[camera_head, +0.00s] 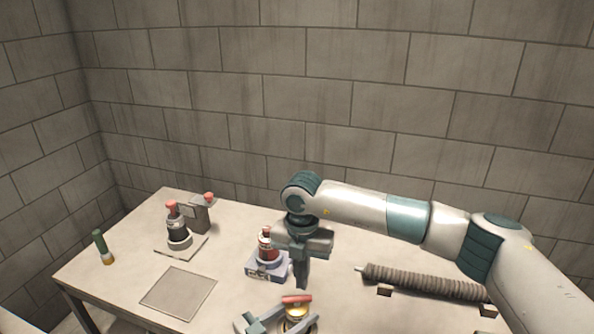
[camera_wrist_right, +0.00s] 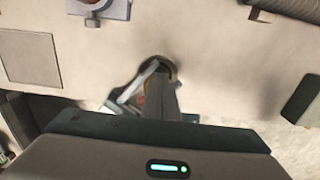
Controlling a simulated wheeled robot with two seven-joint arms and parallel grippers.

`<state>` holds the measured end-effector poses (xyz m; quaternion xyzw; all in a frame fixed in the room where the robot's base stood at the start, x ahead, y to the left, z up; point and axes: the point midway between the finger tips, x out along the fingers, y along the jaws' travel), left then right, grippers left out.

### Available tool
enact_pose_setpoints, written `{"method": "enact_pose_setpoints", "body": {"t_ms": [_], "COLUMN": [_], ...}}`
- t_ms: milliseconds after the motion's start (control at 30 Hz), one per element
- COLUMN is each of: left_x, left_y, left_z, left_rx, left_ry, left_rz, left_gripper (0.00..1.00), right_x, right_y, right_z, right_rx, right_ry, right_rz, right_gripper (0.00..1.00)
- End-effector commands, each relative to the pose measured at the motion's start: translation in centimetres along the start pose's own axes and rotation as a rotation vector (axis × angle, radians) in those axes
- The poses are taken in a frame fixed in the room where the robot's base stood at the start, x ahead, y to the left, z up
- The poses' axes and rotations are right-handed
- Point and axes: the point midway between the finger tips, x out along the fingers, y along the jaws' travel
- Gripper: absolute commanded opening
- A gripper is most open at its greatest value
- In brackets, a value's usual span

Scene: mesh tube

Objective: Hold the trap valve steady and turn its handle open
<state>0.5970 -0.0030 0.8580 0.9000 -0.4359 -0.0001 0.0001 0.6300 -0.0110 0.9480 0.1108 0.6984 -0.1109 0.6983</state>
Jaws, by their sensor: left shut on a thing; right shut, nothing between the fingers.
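The trap valve (camera_head: 296,311), a brass-coloured body with a red handle (camera_head: 297,299) on top, is at the front edge of the table in the head view. My left gripper (camera_head: 279,324) is shut on it, with grey jaws around its body. My right gripper (camera_head: 302,283) points down, shut and empty, above and just behind the red handle; I cannot tell whether it touches. In the right wrist view the right fingers (camera_wrist_right: 162,98) cover most of the valve, and only a little red and part of the left gripper (camera_wrist_right: 137,85) show beside them.
A dark ribbed tube (camera_head: 425,282) lies on small blocks at right. At left are another red-topped bottle (camera_head: 177,234), a grey block (camera_head: 199,214) and a green cylinder (camera_head: 102,246). A flat square plate (camera_head: 180,292) is empty.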

Motion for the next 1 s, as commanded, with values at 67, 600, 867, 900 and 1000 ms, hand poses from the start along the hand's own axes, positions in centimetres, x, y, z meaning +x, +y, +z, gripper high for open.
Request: {"method": "enact_pose_setpoints", "body": {"t_ms": [67,600,867,900,1000], "left_x": [0.0,0.0,0.0,0.0,0.0], "left_y": [0.0,0.0,0.0,0.0,0.0], "left_z": [0.0,0.0,0.0,0.0,0.0], "left_rx": [0.0,0.0,0.0,0.0,0.0], "left_ry": [0.0,0.0,0.0,0.0,0.0], "left_rz": [0.0,0.0,0.0,0.0,0.0], "left_gripper": [0.16,0.16,0.16,0.16,0.16], "right_x": [0.0,0.0,0.0,0.0,0.0], "right_y": [0.2,1.3,1.5,1.5,1.5], "right_z": [0.0,-0.3,-0.3,-0.3,-0.3], "right_rx": [0.0,0.0,0.0,0.0,0.0], "right_ry": [0.0,0.0,0.0,0.0,0.0], "right_rz": [0.0,0.0,0.0,0.0,0.0], "right_gripper": [0.0,0.0,0.0,0.0,0.0]}}
